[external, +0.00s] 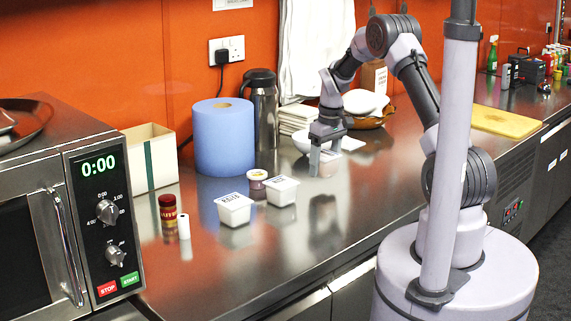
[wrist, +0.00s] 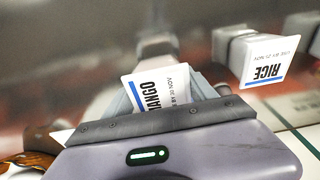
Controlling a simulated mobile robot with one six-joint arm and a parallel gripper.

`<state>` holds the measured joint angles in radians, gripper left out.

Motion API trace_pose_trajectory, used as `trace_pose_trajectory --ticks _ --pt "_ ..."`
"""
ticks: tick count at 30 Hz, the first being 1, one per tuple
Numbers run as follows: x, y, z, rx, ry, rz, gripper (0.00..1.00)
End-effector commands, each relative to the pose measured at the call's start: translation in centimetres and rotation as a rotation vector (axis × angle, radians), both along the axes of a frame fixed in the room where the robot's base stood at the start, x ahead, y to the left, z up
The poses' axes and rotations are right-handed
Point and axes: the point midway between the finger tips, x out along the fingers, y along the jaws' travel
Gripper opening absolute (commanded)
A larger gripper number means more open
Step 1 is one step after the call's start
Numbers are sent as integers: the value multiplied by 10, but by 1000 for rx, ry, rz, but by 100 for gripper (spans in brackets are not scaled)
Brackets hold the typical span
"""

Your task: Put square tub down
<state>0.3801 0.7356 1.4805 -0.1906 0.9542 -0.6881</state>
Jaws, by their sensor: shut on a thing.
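My gripper (external: 318,158) points down over the counter in the external view. In the wrist view my gripper (wrist: 172,92) is shut on a square tub with a white label reading "MANGO" (wrist: 158,88) and a blue stripe. This tub is hard to make out in the external view, and I cannot tell whether its base touches the counter. A white square tub labelled "RICE" (wrist: 262,62) stands apart from it. Two white square tubs, a nearer one (external: 235,210) and a farther one (external: 282,191), stand left of my gripper in the external view.
A brown dish (external: 370,120) sits behind my gripper. The steel counter (external: 330,215) is clear in front.

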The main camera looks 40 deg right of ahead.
Motion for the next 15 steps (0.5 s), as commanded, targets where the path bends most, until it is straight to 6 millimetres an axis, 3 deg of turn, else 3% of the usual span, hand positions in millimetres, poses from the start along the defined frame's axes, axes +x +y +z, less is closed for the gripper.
trace_pose_trajectory --ticks 2,7,15 --pt "9 -3 -1 -1 -2 1 15" --pt "9 -3 -37 0 1 1 15" --pt "9 -3 -36 0 -2 1 15"
